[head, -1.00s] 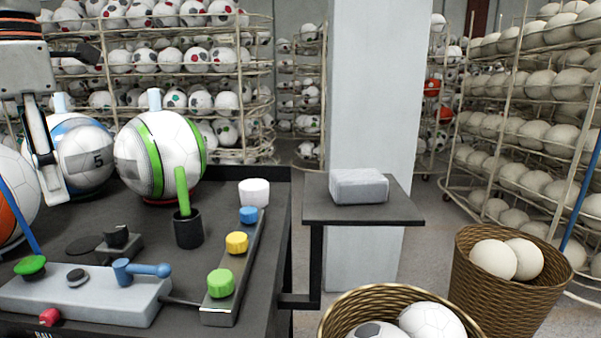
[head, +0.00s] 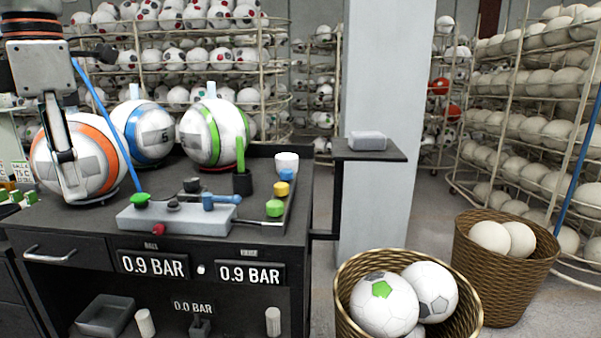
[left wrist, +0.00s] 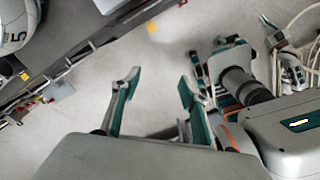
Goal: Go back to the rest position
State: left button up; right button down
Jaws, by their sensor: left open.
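My left gripper (head: 72,190) hangs at the left of the head view, in front of the orange-striped ball (head: 108,150). In the left wrist view its two fingers (left wrist: 155,92) stand apart with nothing between them, over bare floor. The dark bench (head: 300,165) carries three balls in a row: the orange-striped one, a blue-striped one (head: 152,140) and a green-striped one (head: 232,125). A grey control block (head: 170,217) with a green button and a blue lever lies at the bench's front.
Two wicker baskets with balls, a near one (head: 465,310) and a farther one (head: 490,265), stand on the floor at the right. A side shelf (head: 370,155) holds a grey block (head: 368,141). Ball racks (head: 280,75) line the back, beside a pale pillar (head: 385,60).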

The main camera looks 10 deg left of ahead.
pick_arm(q)
jog(key=w+f+n+t+h+p, duration=0.25)
jog(key=f+n+t+h, duration=0.5)
jog(key=f, duration=0.95)
jog(key=w+f+n+t+h+p, duration=0.25)
jog(key=f+n+t, duration=0.25)
jog(key=f+n, duration=0.95)
jog(key=s+d+f+n+t+y+p, duration=0.1)
jog(key=s+d+f+n+y, duration=0.3)
jog(key=f, duration=0.5)
jog(key=s+d+f+n+t+y+p, duration=0.15)
jog(key=s+d+f+n, duration=0.3)
jog(key=f, duration=0.45)
jog(key=s+d+f+n+g+y, duration=0.1)
jog(key=s+d+f+n+g, duration=0.1)
jog(key=s+d+f+n, duration=0.1)
jog(key=s+d+f+n+g+y+p, duration=0.1)
jog(key=s+d+f+n, duration=0.3)
jog(key=d, duration=0.4)
jog(key=shift+s+d+n+g, duration=0.2)
jog(key=shift+s+n+g, duration=0.25)
jog(key=shift+s+g, duration=0.4)
pick_arm(e)
jog(key=shift+m, duration=0.3)
jog(key=r, duration=0.1)
jog(key=s+r, duration=0.1)
jog(key=r, duration=0.1)
jog(key=a+r, duration=0.1)
jog(key=shift+s+r, duration=0.25)
jog(key=shift+r, duration=0.15)
